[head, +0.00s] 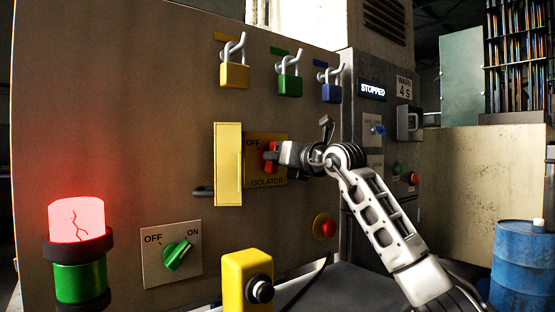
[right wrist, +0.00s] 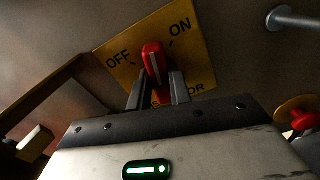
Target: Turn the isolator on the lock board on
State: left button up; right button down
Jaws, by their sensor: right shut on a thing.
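The isolator's yellow plate (head: 254,176) is on the brown lock board (head: 110,120), marked OFF and ISOLATOR in the head view. Its red handle (head: 269,158) is partly covered there by my right gripper (head: 277,157). In the right wrist view, the plate (right wrist: 196,45) shows both OFF and ON. The red handle (right wrist: 153,62) stands between my right gripper's fingers (right wrist: 159,88), which are shut on it. Its white line points between the OFF and ON words. My left gripper is not in view.
Yellow (head: 235,76), green (head: 290,86) and blue (head: 331,93) padlocks hang above. A yellow flap (head: 228,164) stands left of the plate. Below are a green OFF/ON switch (head: 178,256), a red button (head: 324,226) and a yellow box (head: 246,278). A red lamp (head: 76,219) glows. A display reads STOPPED (head: 372,90).

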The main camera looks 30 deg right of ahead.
jog(key=m, duration=0.5)
jog(key=shift+d+f+m, duration=0.1)
jog(key=shift+f+m, duration=0.05)
jog(key=shift+m, duration=0.25)
dwell(0.4)
jog(key=c, duration=1.3)
grip_release()
